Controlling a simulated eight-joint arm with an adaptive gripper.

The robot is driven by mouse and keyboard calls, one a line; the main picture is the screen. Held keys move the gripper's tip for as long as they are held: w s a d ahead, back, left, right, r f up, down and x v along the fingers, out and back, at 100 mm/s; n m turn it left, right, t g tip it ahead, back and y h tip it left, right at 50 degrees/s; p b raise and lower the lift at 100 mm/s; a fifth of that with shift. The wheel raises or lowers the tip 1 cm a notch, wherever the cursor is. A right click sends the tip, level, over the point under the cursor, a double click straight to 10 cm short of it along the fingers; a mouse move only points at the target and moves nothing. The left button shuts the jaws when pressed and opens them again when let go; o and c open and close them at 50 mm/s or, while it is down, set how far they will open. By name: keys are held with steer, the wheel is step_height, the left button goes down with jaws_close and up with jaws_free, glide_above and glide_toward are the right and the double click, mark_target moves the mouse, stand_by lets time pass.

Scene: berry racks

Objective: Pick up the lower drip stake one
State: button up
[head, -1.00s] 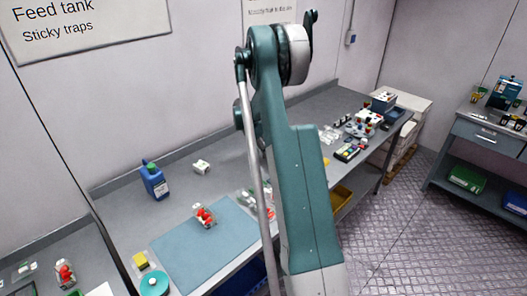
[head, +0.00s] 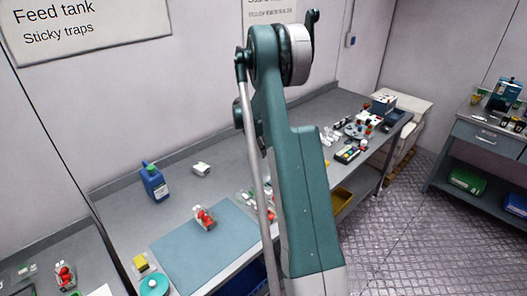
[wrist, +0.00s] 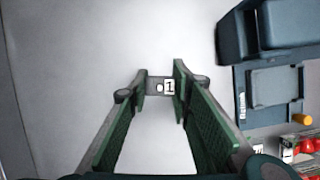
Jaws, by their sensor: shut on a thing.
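A small grey piece with a white tag marked "1" (wrist: 169,87) is between my fingertips in the wrist view; it looks like the lower drip stake one. My gripper (wrist: 160,82) has green ridged pads and is shut on this piece, its fingers a small gap apart. Only the tagged end shows clearly, so I cannot tell the stake's full length or tilt. A plain pale grey surface (wrist: 75,65) lies behind it. In the head view my own arm stands in front of the bench, and my gripper and the stake are hidden.
In the wrist view a dark blue-grey object (wrist: 285,25) and a yellow-orange cap (wrist: 302,119) are at right. In the head view a blue mat (head: 185,258), a blue bottle (head: 154,182) and a white block (head: 201,169) are on the bench. Clutter (head: 347,153) crowds its far end.

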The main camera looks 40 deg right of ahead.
step_height(320, 180, up, 9)
steer(key=shift+f, duration=0.15)
stand_by(0.4)
steer(key=shift+a, duration=0.1)
stand_by(0.4)
